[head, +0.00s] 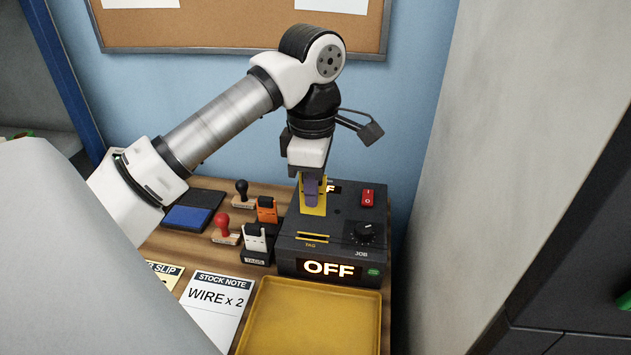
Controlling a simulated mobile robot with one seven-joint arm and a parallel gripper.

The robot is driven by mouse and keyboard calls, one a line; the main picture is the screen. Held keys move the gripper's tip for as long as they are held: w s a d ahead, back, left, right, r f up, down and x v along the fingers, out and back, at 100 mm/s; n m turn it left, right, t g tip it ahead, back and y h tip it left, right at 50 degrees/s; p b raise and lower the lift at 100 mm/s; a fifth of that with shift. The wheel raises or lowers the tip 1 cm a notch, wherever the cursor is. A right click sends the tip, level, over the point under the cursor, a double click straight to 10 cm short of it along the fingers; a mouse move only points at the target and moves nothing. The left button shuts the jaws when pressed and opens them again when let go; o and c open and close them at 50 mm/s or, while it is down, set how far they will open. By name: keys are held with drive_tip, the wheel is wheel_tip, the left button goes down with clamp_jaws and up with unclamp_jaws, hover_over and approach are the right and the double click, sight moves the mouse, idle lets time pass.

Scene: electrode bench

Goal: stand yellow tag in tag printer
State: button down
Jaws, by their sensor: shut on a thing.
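The yellow tag (319,210) is upright in my gripper (311,192), which is shut on it; the purple fingers cover its middle. The tag printer (345,215) is a dark box with a lit OFF display (328,269) on its front. Its slot (312,237), marked TAG and edged in yellow, is on the sloped top. The held tag shows just behind the slot in the picture, over the printer's top. I cannot tell whether its lower edge touches the printer. A red switch (367,198) and a JOB knob (365,233) are on the right.
A tag holder (256,257) with a white tag (255,237) and an orange tag (267,209) stand left of the printer. Two stamps, a blue pad (187,218) and a stock note reading WIRE x 2 (216,303) lie further left. An empty yellow tray (312,320) is in front.

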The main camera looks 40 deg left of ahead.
sight(313, 214)
drive_tip(key=shift+f+b, duration=1.45)
drive_tip(key=shift+f, duration=1.15)
drive_tip(key=shift+b, duration=0.4)
drive_tip(key=shift+f+b, duration=1.7)
drive_tip(key=shift+f, duration=0.1)
drive_tip(key=c, duration=1.3)
unclamp_jaws()
drive_tip(key=shift+c, duration=0.2)
drive_tip(key=shift+r, duration=0.15)
